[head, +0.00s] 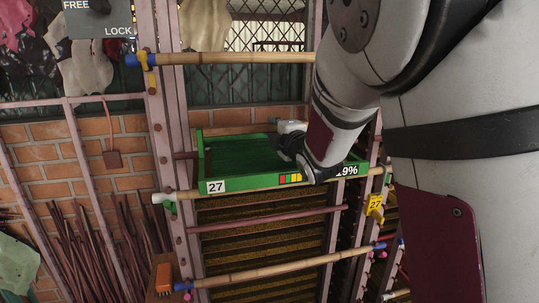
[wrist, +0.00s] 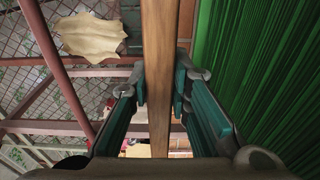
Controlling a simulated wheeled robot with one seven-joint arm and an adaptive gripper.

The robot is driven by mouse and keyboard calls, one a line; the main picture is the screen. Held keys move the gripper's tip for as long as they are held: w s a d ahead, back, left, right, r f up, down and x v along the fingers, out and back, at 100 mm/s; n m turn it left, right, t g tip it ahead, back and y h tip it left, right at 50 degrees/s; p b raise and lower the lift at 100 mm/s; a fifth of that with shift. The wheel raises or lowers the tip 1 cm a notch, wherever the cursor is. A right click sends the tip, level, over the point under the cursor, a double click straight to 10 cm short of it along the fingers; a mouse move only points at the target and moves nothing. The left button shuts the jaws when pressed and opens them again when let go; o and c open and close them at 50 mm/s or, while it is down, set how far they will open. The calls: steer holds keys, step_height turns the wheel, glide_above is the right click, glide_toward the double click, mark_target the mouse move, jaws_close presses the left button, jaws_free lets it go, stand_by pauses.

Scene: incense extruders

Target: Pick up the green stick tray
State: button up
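The green stick tray (head: 236,186) sits in the rack in the head view, with a "27" label at its front left and coloured squares on its front. In the wrist view, my gripper (wrist: 160,93) has one finger on each side of a wooden rim (wrist: 160,45), with no clear gap. Its pads seem pressed on that rim. Dark green sticks (wrist: 255,80) lie just to the right of it.
Bamboo poles cross the rack above (head: 225,57) and below (head: 270,270) the tray. A pink upright post (head: 170,120) stands close to its left. Slatted layers (head: 260,235) lie beneath. Reddish sticks (head: 85,250) lean against the brick wall (head: 115,180) at left.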

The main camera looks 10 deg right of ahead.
jaws_close()
steer(key=shift+r, duration=0.15)
steer(key=shift+r, duration=0.55)
steer(key=shift+s+r, duration=0.3)
steer(key=shift+r, duration=0.35)
steer(key=shift+s+r, duration=0.25)
steer(key=shift+r, duration=0.35)
steer(key=s+r+p, duration=0.1)
steer(key=s, duration=1.4)
steer(key=shift+d+r, duration=0.1)
